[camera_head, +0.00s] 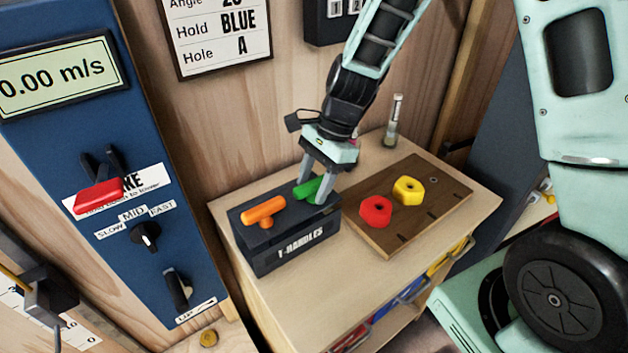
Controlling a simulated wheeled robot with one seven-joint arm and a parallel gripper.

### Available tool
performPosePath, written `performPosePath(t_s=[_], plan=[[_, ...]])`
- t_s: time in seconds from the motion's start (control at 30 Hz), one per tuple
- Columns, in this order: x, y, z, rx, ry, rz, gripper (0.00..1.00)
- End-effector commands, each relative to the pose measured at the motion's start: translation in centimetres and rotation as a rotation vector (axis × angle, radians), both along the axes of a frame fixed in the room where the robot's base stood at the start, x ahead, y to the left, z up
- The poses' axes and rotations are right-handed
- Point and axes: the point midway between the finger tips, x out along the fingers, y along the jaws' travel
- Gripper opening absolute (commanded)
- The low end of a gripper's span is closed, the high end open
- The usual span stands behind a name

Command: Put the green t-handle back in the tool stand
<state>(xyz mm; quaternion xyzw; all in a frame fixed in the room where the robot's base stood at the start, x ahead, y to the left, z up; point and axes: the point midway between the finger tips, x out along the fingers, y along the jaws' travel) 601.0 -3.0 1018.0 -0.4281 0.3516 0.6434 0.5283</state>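The green t-handle (309,188) is at the right end of the black tool stand (267,263), which is labelled T-HANDLES. Its bar lies across the top of the stand. Its stem is hidden, so I cannot tell whether it is fully seated or slightly raised. My gripper (312,191) points down over that end, one finger on each side of the green bar. The fingers are apart with the bar between them. I cannot tell whether they press on it. An orange t-handle (264,210) sits in the left part of the stand.
The stand is on a wooden cabinet top (377,269). Right of it lies a brown board (433,219) with a red hold (375,211) and a yellow hold (407,191). A small bottle (392,125) stands behind. A blue control panel (140,190) is at left.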

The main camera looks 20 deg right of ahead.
Motion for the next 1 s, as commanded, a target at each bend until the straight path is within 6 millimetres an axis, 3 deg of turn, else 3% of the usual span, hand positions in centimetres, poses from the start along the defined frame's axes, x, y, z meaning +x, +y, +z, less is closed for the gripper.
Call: performPosePath(t_s=[0.37, 1.0], plan=[[0.2, -0.3, 0.9, 0.000, -0.004, 0.001, 0.47], [1.2, -5.5, 13.4, -0.001, -0.006, -0.002, 0.47]])
